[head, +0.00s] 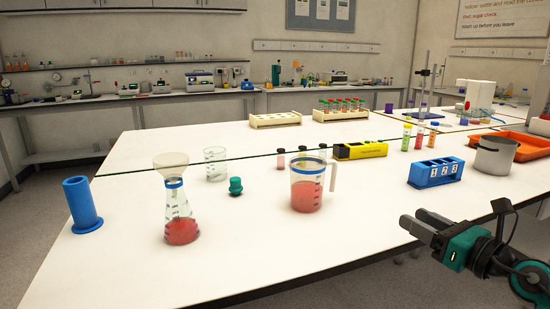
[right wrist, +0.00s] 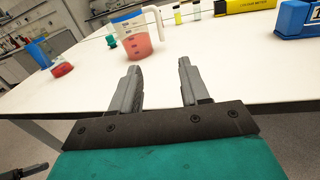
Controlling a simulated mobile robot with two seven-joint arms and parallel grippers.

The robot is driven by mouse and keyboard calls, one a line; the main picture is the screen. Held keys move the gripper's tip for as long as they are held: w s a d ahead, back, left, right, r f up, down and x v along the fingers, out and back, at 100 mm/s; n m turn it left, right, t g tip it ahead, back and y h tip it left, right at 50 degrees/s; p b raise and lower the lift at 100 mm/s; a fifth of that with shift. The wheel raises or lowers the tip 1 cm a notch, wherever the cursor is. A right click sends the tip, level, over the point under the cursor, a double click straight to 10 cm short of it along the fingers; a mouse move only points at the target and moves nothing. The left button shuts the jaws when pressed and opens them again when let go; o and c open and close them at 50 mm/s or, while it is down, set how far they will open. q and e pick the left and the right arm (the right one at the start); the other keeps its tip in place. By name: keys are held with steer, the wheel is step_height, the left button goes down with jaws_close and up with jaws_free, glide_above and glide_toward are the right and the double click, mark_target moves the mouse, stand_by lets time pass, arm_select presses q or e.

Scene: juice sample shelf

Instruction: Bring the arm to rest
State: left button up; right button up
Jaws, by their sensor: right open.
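My right gripper (head: 416,220) is at the lower right of the head view, off the table's front edge. Its two fingers stand apart with nothing between them, as the right wrist view (right wrist: 158,68) also shows. The jug of red juice (head: 306,188) stands upright on the table, left of and apart from the gripper. The conical flask (head: 180,229) with red liquid stands farther left, with a funnel (head: 171,164) in its neck. My left gripper is not in the head view. A dark part at the lower left of the wrist view is unclear.
The white table (head: 330,240) has bare room along its front. Near my right gripper are the blue numbered rack (head: 435,173), a metal pot (head: 494,156) and an orange tray (head: 520,144). A blue cylinder (head: 82,205), an empty beaker (head: 215,164) and a green stopper (head: 235,186) stand left.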

arm_select(q)
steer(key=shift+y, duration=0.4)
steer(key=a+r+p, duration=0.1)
steer(key=p, duration=0.1)
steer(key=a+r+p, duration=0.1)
steer(key=p, duration=0.1)
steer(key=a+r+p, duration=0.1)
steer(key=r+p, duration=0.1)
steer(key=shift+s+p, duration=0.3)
steer(key=shift+p, duration=0.1)
arm_select(e)
steer(key=s+a+f+n+g+h, duration=0.1)
steer(key=s+a+f+n+h, duration=0.1)
steer(key=s+f+n, duration=0.6)
steer(key=s+a+f+n+g+h, duration=0.2)
steer(key=s+a+f+n, duration=0.3)
steer(key=n, duration=0.9)
steer(key=s+a+f+n+g+h, duration=0.2)
steer(key=s+a+f+n, duration=0.1)
steer(key=s+f+n, duration=0.7)
steer(key=shift+s+a+f+n+h, duration=0.3)
steer(key=shift+s+f+n, duration=0.1)
steer(key=shift+f+n, duration=0.35)
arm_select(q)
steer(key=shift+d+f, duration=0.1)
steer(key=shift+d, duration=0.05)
arm_select(e)
steer(key=shift+r, duration=0.1)
